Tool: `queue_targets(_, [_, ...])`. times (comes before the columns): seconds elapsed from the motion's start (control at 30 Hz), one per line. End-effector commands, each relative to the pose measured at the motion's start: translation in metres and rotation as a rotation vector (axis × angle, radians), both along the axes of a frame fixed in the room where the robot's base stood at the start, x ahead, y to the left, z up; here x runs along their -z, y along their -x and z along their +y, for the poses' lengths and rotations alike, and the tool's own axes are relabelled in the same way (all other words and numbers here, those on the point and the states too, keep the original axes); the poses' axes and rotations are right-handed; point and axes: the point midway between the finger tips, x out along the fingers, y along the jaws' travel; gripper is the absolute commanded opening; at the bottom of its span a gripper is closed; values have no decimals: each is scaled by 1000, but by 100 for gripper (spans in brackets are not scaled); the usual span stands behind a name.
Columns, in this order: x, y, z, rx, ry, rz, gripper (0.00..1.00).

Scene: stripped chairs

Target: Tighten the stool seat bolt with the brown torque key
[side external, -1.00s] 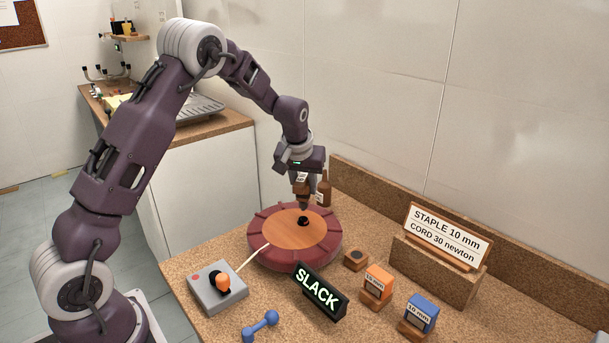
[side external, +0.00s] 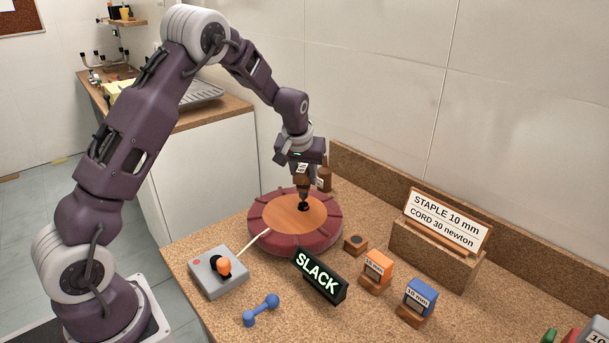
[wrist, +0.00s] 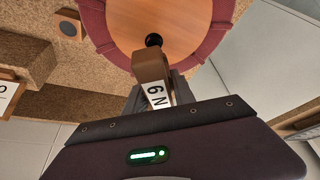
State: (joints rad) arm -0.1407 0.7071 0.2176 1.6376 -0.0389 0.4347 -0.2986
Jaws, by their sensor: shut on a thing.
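My gripper (side external: 303,176) is shut on the brown torque key (side external: 304,188) and holds it upright over the middle of the stool seat. In the wrist view the key (wrist: 150,68) carries a white label with an N and a digit that could be 6 or 9. The seat (side external: 270,213) is a wooden disc with a dark red padded rim, lying on the bench. The black seat bolt (side external: 303,207) is at its centre. The key's lower end is at the bolt and seems to touch it; how it is seated is hidden. A lit sign (side external: 318,275) reads SLACK.
A grey box (side external: 207,280) with an orange-knobbed lever is at front left, near a blue dumbbell-shaped piece (side external: 261,311). Orange (side external: 378,264) and blue (side external: 420,294) blocks and a STAPLE/CORD sign (side external: 448,218) are to the right.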

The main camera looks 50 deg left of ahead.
Motion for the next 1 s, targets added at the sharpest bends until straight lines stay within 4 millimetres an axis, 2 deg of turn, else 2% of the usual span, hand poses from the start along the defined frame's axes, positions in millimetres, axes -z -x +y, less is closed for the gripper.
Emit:
queue_targets(0.27, [1,0,0,0,0,0,0])
queue_targets(1.0, [21,0,0,0,-1,-1,0])
